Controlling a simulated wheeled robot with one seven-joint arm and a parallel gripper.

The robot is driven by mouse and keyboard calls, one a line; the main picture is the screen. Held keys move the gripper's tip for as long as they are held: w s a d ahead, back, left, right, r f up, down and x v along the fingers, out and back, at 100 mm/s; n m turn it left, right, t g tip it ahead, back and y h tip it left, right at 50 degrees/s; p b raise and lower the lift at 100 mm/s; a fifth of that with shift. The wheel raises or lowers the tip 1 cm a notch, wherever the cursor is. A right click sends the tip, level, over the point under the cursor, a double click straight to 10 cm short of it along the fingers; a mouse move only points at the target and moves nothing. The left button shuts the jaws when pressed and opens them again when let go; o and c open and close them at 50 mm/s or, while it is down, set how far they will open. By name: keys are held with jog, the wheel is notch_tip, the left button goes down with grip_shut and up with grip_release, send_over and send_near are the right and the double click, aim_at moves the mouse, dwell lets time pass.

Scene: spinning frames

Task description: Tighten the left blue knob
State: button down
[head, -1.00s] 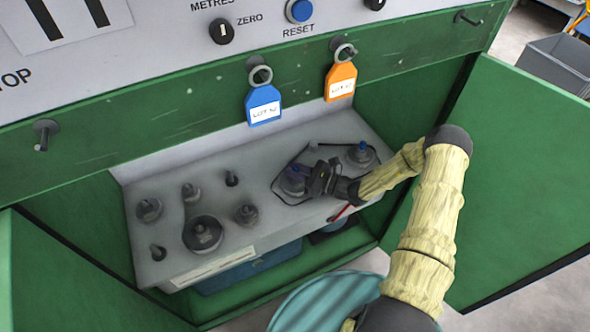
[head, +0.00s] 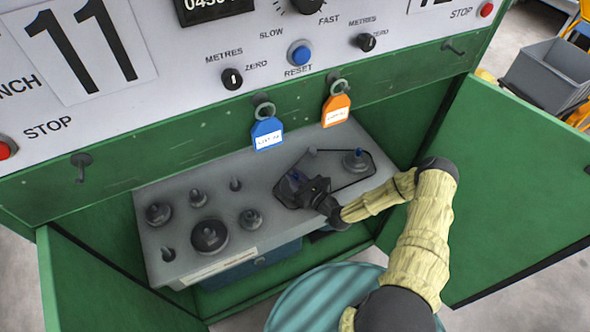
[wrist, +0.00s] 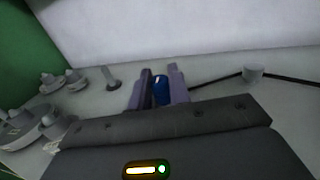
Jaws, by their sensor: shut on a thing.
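The left blue knob (wrist: 161,90) sits between the two finger pads of my gripper (wrist: 158,88) in the wrist view. In the head view my gripper (head: 297,182) is over the left knob's place on the grey shelf (head: 262,237), and the knob is mostly hidden by it. My gripper is shut on the knob. The right blue knob (head: 358,153) stands on its round base to the right, apart from my gripper. How far the left knob is turned cannot be told.
Several grey knobs and posts, including a large round one (head: 209,236), stand on the shelf's left part. Green doors (head: 525,190) stand open on both sides. A blue tag (head: 267,133) and an orange tag (head: 336,109) hang above. A black cord (wrist: 215,82) runs beside the knob.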

jog(key=shift+r+m+t+h+p, duration=0.15)
jog(key=shift+m+t+h+p, duration=0.4)
jog(key=shift+h+p, duration=0.2)
jog(key=c, duration=1.3)
grip_release()
jog(key=shift+c, duration=0.2)
jog(key=b+v, duration=0.2)
jog(key=v, duration=1.5)
jog(key=shift+s, duration=0.3)
jog(key=shift+a, duration=0.1)
